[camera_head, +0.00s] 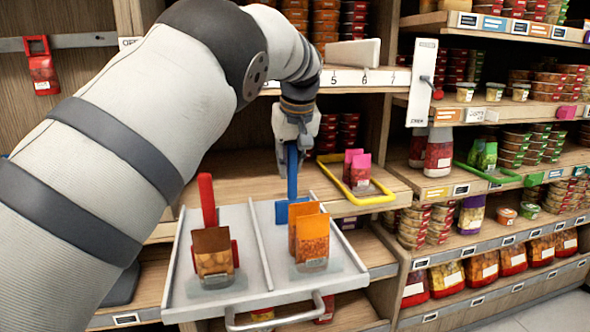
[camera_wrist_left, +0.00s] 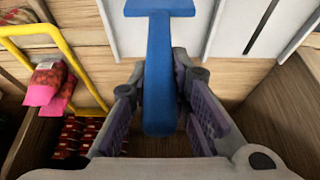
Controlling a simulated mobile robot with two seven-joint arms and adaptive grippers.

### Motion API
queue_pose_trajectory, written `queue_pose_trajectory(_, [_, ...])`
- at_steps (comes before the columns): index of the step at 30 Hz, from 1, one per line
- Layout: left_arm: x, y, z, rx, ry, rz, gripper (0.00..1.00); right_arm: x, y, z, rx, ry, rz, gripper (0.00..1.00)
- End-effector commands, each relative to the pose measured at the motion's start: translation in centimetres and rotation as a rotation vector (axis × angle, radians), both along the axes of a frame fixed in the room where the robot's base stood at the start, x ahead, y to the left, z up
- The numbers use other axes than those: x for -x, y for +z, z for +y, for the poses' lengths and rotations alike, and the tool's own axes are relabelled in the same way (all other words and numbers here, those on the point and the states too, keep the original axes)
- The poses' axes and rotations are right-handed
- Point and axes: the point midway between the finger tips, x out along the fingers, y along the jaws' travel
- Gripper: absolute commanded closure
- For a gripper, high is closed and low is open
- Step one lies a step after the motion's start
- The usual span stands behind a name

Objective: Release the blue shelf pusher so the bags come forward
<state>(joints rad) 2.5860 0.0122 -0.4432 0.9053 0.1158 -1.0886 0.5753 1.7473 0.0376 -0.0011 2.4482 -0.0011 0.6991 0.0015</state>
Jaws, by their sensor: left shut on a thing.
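The blue shelf pusher (camera_head: 291,172) stands upright at the back of the right lane of the grey tray (camera_head: 183,270). Its wide blue foot (camera_head: 283,213) is behind the orange bags (camera_head: 312,240), which stand in that lane. My left gripper (camera_head: 293,145) comes down from above and is shut on the top of the pusher's handle. In the left wrist view the blue handle (camera_wrist_left: 159,80) runs between the two fingers. A red pusher (camera_head: 207,200) stands in the left lane behind a brown-topped bag (camera_head: 212,252). My right gripper is not in view.
A yellow-framed tray (camera_head: 382,199) with pink bags (camera_head: 360,168) is right of the tray, and a green-framed one (camera_head: 486,173) lies further right. A white upright panel (camera_head: 422,85) and shelves of tubs stand close by. The tray has a front handle (camera_head: 275,322).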

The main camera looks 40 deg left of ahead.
Motion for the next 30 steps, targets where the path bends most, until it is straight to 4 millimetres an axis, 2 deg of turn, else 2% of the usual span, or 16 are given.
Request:
queue_pose_trajectory(4, [0.0, 0.0, -0.1, 0.002, 0.000, -0.002, 1.00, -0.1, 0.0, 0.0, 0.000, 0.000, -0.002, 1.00])
queue_pose_trajectory(5, [0.0, 0.0, -0.1, 0.002, 0.000, -0.002, 0.80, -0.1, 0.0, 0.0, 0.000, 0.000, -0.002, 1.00])
queue_pose_trajectory(7, [0.0, 0.0, -0.1, 0.001, 0.000, -0.002, 0.65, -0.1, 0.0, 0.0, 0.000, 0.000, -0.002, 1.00])
queue_pose_trajectory(8, [0.0, 0.0, -0.1, 0.002, 0.000, -0.001, 0.62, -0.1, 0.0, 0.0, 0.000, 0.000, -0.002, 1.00])
queue_pose_trajectory(15, [0.0, 0.0, -0.1, 0.001, 0.000, 0.000, 0.62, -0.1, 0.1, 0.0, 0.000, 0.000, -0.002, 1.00])
queue_pose_trajectory(18, [0.2, 0.7, -0.3, 0.001, 0.000, -0.001, 0.62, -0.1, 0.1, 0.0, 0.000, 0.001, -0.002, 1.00])
queue_pose_trajectory(20, [0.4, 1.7, -0.6, 0.000, -0.001, -0.003, 0.62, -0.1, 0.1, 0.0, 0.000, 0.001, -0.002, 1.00])
queue_pose_trajectory(27, [2.0, 7.8, -2.5, -0.001, -0.002, -0.004, 0.62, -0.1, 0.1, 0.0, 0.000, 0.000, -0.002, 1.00])
queue_pose_trajectory(30, [2.5, 9.6, -3.1, 0.000, -0.002, -0.002, 0.62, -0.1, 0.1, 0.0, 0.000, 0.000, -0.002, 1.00])
